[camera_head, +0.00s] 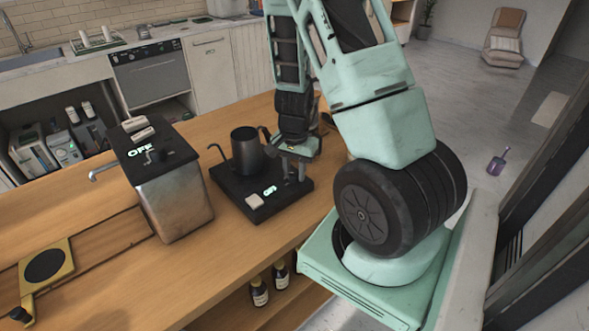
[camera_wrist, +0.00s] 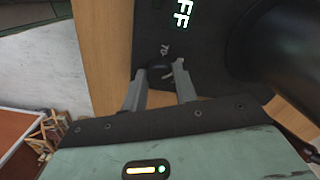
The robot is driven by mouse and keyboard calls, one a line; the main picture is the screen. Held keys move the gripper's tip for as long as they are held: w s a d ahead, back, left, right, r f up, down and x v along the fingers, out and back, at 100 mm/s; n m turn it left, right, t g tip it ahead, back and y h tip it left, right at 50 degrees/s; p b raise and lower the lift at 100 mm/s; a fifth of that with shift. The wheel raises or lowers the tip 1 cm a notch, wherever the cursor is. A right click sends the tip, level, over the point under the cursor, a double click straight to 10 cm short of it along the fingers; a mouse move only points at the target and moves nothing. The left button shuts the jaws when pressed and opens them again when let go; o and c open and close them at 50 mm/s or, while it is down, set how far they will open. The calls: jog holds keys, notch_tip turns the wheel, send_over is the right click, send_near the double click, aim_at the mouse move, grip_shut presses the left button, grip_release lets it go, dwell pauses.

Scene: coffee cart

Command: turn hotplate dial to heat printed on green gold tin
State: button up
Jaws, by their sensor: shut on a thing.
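The black hotplate (camera_head: 237,197) sits on the wooden counter and carries a dark gooseneck kettle (camera_head: 246,152). Its small lit display (camera_head: 270,190) appears to read OFF; the wrist view shows the letters FF (camera_wrist: 182,14). My gripper (camera_head: 294,168) reaches down over the hotplate's right side. In the wrist view its two fingers are shut on the round dark dial (camera_wrist: 158,71), one on each side. A small white marking, perhaps 70, shows beside the dial. In the head view the dial is hidden by my gripper. I cannot make out the green gold tin in either view.
A metal boiler (camera_head: 172,195) with a black top and an OFF display stands left of the hotplate. A yellow-framed scale-like item (camera_head: 47,268) lies farther left. Dark bottles (camera_head: 260,292) stand on the shelf below the counter. The kettle stands close beside my gripper.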

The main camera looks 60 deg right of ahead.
aim_at(294, 173)
jog(key=shift+w+d+m, duration=0.1)
jog(key=shift+m, duration=0.5)
jog(key=o, duration=1)
jog(key=shift+c, duration=0.2)
jog(key=shift+r, duration=0.15)
notch_tip(294, 173, up, 17)
jog(key=p, duration=0.4)
jog(key=shift+r, duration=0.1)
